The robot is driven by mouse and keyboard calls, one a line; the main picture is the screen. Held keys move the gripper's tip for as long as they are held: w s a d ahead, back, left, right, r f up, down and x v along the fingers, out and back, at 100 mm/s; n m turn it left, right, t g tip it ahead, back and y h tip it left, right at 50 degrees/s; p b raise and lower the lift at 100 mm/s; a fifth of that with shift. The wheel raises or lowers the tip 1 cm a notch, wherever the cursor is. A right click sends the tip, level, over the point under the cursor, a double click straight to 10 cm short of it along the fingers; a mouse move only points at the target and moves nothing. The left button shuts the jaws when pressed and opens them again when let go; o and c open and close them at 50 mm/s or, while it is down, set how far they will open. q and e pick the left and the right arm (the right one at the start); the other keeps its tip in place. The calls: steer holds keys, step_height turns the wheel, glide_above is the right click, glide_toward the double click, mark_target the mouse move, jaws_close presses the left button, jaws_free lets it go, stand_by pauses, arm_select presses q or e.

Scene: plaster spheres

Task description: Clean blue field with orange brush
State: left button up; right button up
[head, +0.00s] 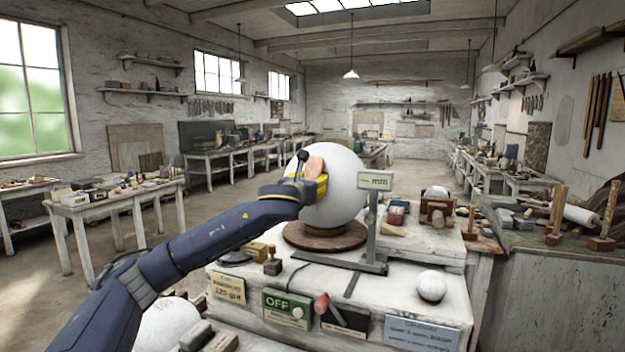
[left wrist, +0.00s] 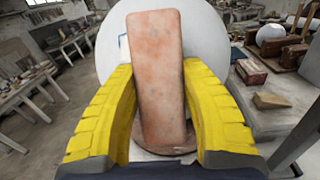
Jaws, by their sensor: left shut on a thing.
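A large white plaster sphere (head: 345,190) rests on a round brown wooden base (head: 325,238) on the white workbench. My left gripper (head: 312,183) has yellow fingers and is shut on the orange brush (head: 315,163), a salmon-orange block. In the left wrist view the brush (left wrist: 158,75) stands upright between the yellow fingers, in front of the sphere (left wrist: 113,50). Whether the brush touches the sphere, I cannot tell. My right gripper is not in view.
A grey stand with a small display (head: 375,181) rises close to the sphere's right side. A small white ball (head: 431,286), a green OFF sign (head: 287,307) and a wooden stamp (head: 272,262) lie on the bench. Another sphere (head: 168,325) is at lower left.

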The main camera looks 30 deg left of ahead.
mark_target(312, 170)
arm_select(q)
steer(key=shift+s+f, duration=0.15)
steer(key=shift+f, duration=0.2)
steer(key=shift+r, duration=0.15)
steer(key=shift+w+r, duration=0.3)
steer(key=shift+r, duration=0.3)
steer(key=shift+w+r, duration=0.3)
steer(key=shift+r, duration=0.35)
steer(key=shift+w+r, duration=0.3)
steer(key=shift+r, duration=0.3)
steer(key=shift+s+f, duration=0.3)
steer(key=shift+f, duration=0.35)
steer(key=shift+s+f, duration=0.25)
steer(key=shift+f, duration=0.45)
steer(key=shift+s+f, duration=0.3)
steer(key=shift+f, duration=0.35)
steer(key=shift+r, duration=0.15)
steer(key=shift+w+r, duration=0.25)
steer(key=shift+r, duration=0.25)
steer(key=shift+w+r, duration=0.2)
steer(key=shift+r, duration=0.25)
steer(key=shift+r, duration=0.1)
